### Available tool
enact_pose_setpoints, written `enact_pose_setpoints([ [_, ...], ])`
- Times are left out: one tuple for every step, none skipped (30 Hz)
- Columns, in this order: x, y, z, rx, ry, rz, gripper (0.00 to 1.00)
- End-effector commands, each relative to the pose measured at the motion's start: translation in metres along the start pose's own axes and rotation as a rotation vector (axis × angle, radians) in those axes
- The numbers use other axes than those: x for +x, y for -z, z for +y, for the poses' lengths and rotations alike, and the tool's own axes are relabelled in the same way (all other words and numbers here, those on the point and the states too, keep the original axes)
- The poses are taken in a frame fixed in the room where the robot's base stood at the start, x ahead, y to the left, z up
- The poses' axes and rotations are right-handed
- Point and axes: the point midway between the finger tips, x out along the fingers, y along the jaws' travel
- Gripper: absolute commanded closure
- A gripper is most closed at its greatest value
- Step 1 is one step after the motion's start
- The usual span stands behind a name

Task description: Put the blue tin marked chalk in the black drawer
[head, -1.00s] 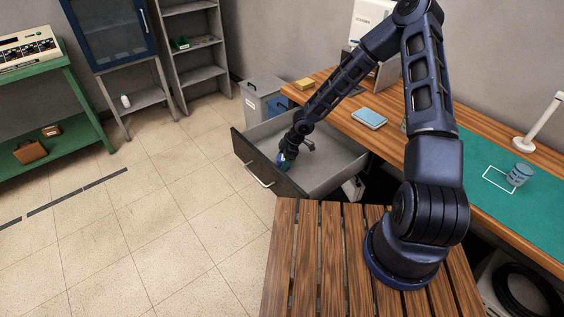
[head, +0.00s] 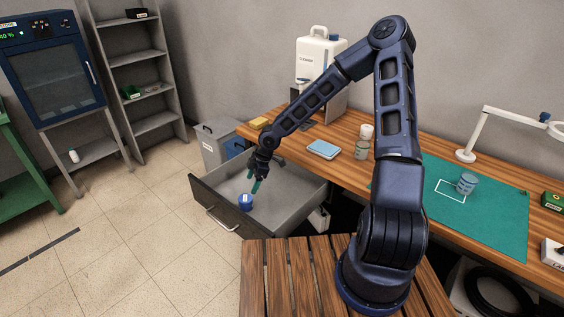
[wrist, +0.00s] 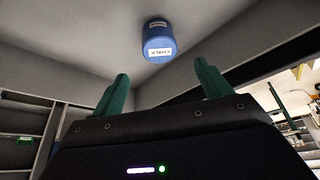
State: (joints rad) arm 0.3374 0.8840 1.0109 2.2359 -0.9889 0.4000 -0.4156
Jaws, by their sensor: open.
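The blue tin (head: 245,202) stands inside the open black drawer (head: 222,208), near its front panel. In the wrist view the tin (wrist: 159,48) shows a white label reading chalk and rests on the grey drawer floor, apart from my fingers. My gripper (head: 256,187) is just above the tin, with its green fingers spread and nothing between them. In the wrist view my gripper (wrist: 160,88) is also open and empty.
The wooden desk (head: 290,124) borders the drawer at the back right. A light blue box (head: 323,149), a jar (head: 362,149) and a grey-blue tin (head: 467,183) on a green mat (head: 500,225) stand on it. A slatted wooden surface (head: 262,275) lies in front.

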Motion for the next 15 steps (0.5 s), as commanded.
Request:
enact_pose_setpoints([
  [0.000, 0.000, 0.000, 0.000, 0.000, 0.000, 0.23],
  [-0.001, 0.000, 0.000, 0.000, 0.000, -0.001, 0.23],
  [-0.001, -0.001, 0.000, 0.002, -0.001, -0.004, 0.23],
  [-0.002, -0.002, 0.000, 0.004, -0.001, -0.008, 0.23],
  [-0.003, -0.003, 0.000, 0.007, -0.003, -0.015, 0.23],
  [-0.005, -0.006, 0.000, 0.014, -0.005, -0.029, 0.23],
  [-0.008, -0.009, -0.001, 0.021, -0.008, -0.042, 0.23],
  [-0.011, -0.014, -0.001, 0.031, -0.010, -0.058, 0.23],
  [-0.015, -0.019, -0.001, 0.046, -0.014, -0.083, 0.23],
  [-0.020, -0.024, -0.002, 0.059, -0.019, -0.102, 0.23],
  [-0.024, -0.030, -0.002, 0.074, -0.024, -0.123, 0.23],
  [-0.031, -0.036, -0.002, 0.094, -0.031, -0.153, 0.23],
  [-0.037, -0.042, -0.003, 0.111, -0.037, -0.175, 0.23],
  [-0.042, -0.047, -0.003, 0.128, -0.043, -0.195, 0.23],
  [-0.050, -0.053, -0.004, 0.151, -0.052, -0.222, 0.23],
])
